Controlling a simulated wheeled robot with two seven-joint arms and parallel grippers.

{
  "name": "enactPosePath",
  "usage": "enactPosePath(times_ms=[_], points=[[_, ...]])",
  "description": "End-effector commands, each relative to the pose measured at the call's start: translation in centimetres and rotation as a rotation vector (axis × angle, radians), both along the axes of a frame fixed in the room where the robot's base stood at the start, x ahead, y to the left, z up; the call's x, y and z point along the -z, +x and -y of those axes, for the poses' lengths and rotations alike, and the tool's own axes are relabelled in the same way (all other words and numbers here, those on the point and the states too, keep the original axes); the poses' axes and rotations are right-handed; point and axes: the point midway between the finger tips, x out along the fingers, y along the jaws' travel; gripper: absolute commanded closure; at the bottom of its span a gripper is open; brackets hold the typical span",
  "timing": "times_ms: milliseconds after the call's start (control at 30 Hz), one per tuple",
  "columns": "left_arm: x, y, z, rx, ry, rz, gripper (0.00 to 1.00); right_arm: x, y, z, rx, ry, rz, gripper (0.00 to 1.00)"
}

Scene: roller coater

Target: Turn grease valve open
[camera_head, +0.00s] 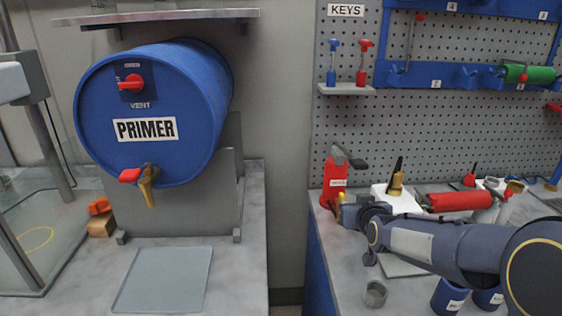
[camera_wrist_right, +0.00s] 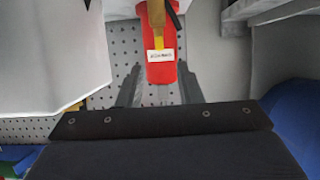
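A red can (camera_head: 335,182) with a grey lever top and a small white label stands at the left end of the right bench. It also shows in the right wrist view (camera_wrist_right: 161,72), where its label is too blurred to read for sure. A narrow yellow part (camera_wrist_right: 158,38) lies along its front; I cannot tell whether this is the grease valve. My right gripper (camera_head: 345,212) is by the can's lower part. In the wrist view its two grey fingers (camera_wrist_right: 160,88) are apart, with the can showing between them; contact cannot be told. My left gripper is out of view.
A blue PRIMER drum (camera_head: 150,95) with a red vent knob (camera_head: 131,83) and tap (camera_head: 148,180) stands left. A white block (camera_head: 398,198), red roller (camera_head: 460,200) and metal cup (camera_head: 375,293) crowd the right bench. A gap separates the benches.

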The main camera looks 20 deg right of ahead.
Motion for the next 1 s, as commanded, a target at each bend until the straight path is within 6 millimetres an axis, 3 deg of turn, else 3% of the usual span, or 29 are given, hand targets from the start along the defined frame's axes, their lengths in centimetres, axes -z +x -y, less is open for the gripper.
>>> enactPosePath(times_ms=[167,267,467,600,700,800,1000], points=[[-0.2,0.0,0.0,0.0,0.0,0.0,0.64,1.4,-1.4,-0.6,-0.011,0.091,-0.052,0.67],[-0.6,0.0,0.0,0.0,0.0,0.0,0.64,3.0,-4.6,-2.6,-0.051,0.259,-0.147,0.67],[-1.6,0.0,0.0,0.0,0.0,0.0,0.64,2.5,-15.4,-9.7,-0.218,0.531,-0.356,0.67],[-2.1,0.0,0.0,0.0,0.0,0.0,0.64,2.0,-22.9,-13.4,-0.29,0.538,-0.489,0.67],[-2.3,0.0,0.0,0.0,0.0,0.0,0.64,2.6,-26.7,-14.9,-0.299,0.504,-0.568,0.67],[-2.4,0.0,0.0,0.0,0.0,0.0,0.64,3.2,-28.8,-15.6,-0.294,0.477,-0.622,0.67],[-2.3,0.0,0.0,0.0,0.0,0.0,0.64,3.5,-29.7,-16.0,-0.292,0.465,-0.648,0.67]])
